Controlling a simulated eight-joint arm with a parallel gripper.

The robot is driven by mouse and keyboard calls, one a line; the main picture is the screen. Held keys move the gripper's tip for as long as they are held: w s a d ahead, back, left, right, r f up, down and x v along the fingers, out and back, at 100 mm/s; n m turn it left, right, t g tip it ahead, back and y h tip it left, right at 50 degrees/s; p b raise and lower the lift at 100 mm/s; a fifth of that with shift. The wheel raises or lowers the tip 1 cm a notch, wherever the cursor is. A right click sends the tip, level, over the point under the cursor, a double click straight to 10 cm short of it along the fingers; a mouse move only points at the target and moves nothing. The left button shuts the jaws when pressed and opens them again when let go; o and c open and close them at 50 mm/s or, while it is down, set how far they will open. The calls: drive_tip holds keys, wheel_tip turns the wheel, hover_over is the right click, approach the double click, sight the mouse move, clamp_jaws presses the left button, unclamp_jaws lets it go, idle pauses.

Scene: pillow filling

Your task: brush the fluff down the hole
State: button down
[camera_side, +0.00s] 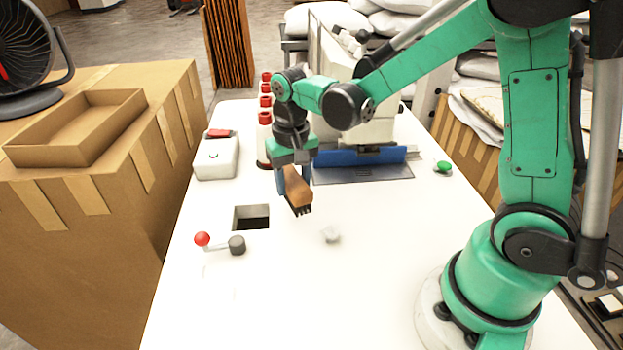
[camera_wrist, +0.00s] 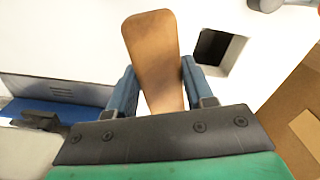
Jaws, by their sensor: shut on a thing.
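My gripper (camera_side: 292,178) is shut on a brush with a brown wooden handle (camera_side: 297,187) and dark bristles pointing down. In the wrist view the brush (camera_wrist: 152,50) sits between the two blue fingers (camera_wrist: 158,88). It is held above the white table. A small pale tuft of fluff (camera_side: 331,234) lies on the table, to the right of the brush and nearer the camera. The square dark hole (camera_side: 251,218) is left of the brush, and it also shows in the wrist view (camera_wrist: 212,47). The fluff cannot be made out in the wrist view.
A red-knobbed lever (camera_side: 203,239) stands in front of the hole. A machine with a blue bar (camera_side: 360,156) and red-capped bottles (camera_side: 265,118) stand behind. A white box (camera_side: 216,158) is at the left edge, a green button (camera_side: 443,166) at the right.

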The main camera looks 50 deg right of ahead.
drive_tip(key=s+d+m, duration=0.1)
drive_tip(key=s+m, duration=0.2)
drive_tip(key=s+d+m, duration=0.1)
drive_tip(key=s+m, duration=0.2)
drive_tip(key=s, duration=0.1)
drive_tip(key=s+d+r+m, duration=0.1)
drive_tip(key=s+m, duration=0.1)
drive_tip(key=s, duration=0.2)
drive_tip(key=shift+s+d+m, duration=0.15)
drive_tip(key=shift+d+m, duration=0.25)
drive_tip(key=shift+s+m, duration=0.3)
drive_tip(key=shift+s, duration=0.1)
drive_tip(key=shift+f, duration=2.3)
drive_tip(key=shift+w+a, duration=0.65)
drive_tip(key=shift+w, duration=1.55)
drive_tip(key=shift+w+a, duration=0.7)
drive_tip(key=shift+w, duration=1.45)
drive_tip(key=shift+w+a, duration=0.65)
drive_tip(key=shift+w, duration=1.65)
drive_tip(key=shift+s+d+r, duration=0.1)
drive_tip(key=shift+s+r, duration=0.15)
drive_tip(key=shift+r, duration=0.65)
drive_tip(key=shift+s+d+r, duration=0.1)
drive_tip(key=shift+s+r, duration=0.15)
drive_tip(key=shift+r, duration=0.6)
drive_tip(key=shift+r, duration=0.1)
